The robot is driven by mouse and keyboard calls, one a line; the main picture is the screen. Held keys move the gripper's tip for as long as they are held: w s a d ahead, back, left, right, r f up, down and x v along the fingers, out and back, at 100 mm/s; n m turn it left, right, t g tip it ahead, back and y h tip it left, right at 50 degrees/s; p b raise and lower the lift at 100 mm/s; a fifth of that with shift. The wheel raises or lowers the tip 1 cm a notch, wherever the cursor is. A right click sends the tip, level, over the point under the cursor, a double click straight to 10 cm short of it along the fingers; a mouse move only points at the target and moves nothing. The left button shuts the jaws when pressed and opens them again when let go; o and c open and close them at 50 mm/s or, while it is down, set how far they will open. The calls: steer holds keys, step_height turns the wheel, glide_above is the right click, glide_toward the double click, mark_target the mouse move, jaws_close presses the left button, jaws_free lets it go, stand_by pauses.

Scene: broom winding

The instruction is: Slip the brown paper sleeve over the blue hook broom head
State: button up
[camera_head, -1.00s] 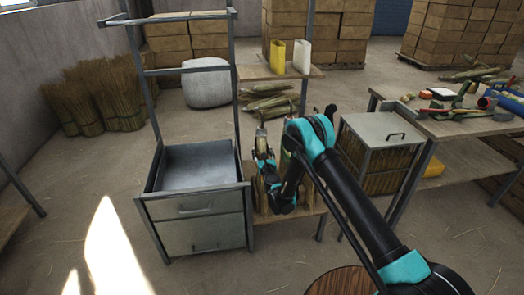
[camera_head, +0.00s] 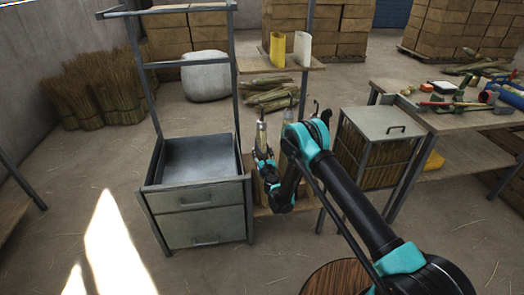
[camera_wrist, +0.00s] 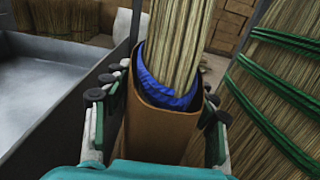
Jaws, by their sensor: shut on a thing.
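In the wrist view, my gripper (camera_wrist: 158,108) has its two fingers pressed on opposite sides of a brown paper sleeve (camera_wrist: 150,128). A pale straw broom head (camera_wrist: 178,40) with a blue band (camera_wrist: 160,82) stands in the sleeve's open top. The blue band shows just inside the rim; the part lower down is hidden. In the head view, my gripper (camera_head: 263,158) is beside the metal drawer cabinet, with the pale broom head (camera_head: 261,134) rising above it. The sleeve is hard to make out there, and the arm covers part of that area.
The metal cabinet (camera_head: 200,230) with its open top tray is close on the left. A straw bundle with green bands (camera_wrist: 270,90) is close on the right in the wrist view. A lidded bin (camera_head: 385,125) stands right of the arm. Yellow (camera_head: 277,48) and white (camera_head: 302,50) sleeves stand on the shelf behind.

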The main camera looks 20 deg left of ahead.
mark_target(262, 140)
steer(key=shift+f, duration=0.45)
steer(key=shift+f, duration=0.75)
stand_by(0.6)
steer(key=o, duration=1)
steer(key=shift+r, duration=0.1)
step_height(262, 140, up, 10)
steer(key=shift+f, duration=0.1)
steer(key=shift+s+d, duration=0.1)
